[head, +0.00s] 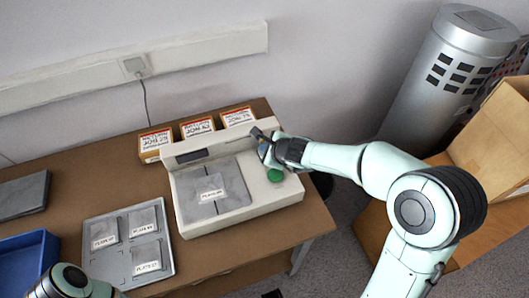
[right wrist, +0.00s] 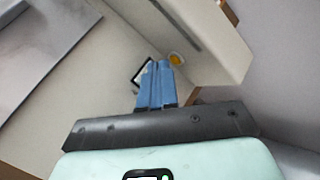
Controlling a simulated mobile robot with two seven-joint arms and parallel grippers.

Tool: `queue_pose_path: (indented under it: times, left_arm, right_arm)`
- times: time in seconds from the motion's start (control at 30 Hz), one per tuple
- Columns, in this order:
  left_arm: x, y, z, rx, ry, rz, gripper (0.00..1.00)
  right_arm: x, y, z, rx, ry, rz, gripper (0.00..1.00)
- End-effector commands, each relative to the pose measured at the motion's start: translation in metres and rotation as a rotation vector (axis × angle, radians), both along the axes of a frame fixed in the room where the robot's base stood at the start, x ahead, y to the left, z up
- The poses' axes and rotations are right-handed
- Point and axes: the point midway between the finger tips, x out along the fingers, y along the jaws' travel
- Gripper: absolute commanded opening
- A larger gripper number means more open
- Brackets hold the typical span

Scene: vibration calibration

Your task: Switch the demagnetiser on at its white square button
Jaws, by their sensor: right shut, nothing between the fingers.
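The demagnetiser (head: 253,196) is a cream machine with a raised back panel and a dark display, standing on the brown table. A grey plate with a label (head: 228,180) lies on its top. My right gripper (head: 264,152) is at the right end of the back panel, its fingers shut and empty. In the right wrist view the blue fingertips (right wrist: 157,68) are in front of the white square button (right wrist: 141,76), which has a dark border and is partly hidden by them. I cannot tell whether they touch it. My left gripper is out of view.
An amber round lamp (right wrist: 176,58) is beside the fingertips. A green round knob (head: 275,175) is below the gripper. Several labelled boxes (head: 198,127) stand behind the machine. A grey tray with labelled plates (head: 119,268) and a blue bin (head: 27,262) are left.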

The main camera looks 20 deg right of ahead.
Motion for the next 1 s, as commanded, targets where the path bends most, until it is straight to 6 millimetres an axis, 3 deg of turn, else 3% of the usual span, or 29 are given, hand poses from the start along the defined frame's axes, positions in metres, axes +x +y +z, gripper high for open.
queue_pose_path:
  times: [0.7, 1.0]
  left_arm:
    - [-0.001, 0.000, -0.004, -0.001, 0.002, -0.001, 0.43]
    - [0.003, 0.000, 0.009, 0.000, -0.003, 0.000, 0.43]
  right_arm:
    - [0.000, 0.000, -0.006, -0.001, 0.002, -0.001, 0.00]
    - [0.000, 0.000, 0.007, -0.001, 0.001, 0.001, 0.00]
